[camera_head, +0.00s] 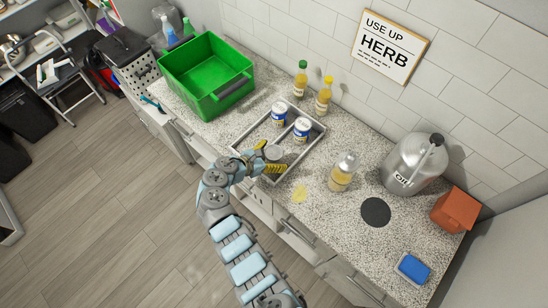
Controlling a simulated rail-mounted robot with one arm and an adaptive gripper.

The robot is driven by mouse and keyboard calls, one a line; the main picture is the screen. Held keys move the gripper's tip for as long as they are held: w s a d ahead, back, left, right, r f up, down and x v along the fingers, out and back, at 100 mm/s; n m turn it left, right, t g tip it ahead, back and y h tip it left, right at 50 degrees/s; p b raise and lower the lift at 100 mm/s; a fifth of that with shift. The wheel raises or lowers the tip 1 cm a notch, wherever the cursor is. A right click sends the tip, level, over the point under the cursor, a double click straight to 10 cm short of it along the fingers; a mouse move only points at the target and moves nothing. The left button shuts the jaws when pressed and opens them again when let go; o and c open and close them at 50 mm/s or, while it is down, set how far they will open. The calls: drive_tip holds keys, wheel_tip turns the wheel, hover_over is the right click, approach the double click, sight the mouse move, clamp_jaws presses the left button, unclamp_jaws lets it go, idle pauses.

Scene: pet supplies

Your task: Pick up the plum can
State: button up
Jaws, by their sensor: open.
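A grey divided tray (318,134) on the counter holds several cans. A can with a grey top (272,152) stands in its near-left part; its side is mostly hidden by my gripper, and I cannot make out a plum colour or label. Two blue-and-white cans stand farther back in the tray, one at the back left (279,113) and one to the right (301,129). My gripper (269,158) is open at the near-left side of the tray, its yellow fingers close around the grey-topped can. I cannot tell whether they touch it.
A green crate (190,87) stands left of the tray. Two bottles, one green-capped (300,80) and one yellow-capped (324,97), stand behind it. A dispenser bottle (342,172), a metal canister (413,162) and a dark disc (376,212) are to the right.

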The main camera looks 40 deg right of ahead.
drive_tip(key=shift+d+f, duration=0.1)
drive_tip(key=c, duration=1.4)
drive_tip(key=shift+o, duration=0.2)
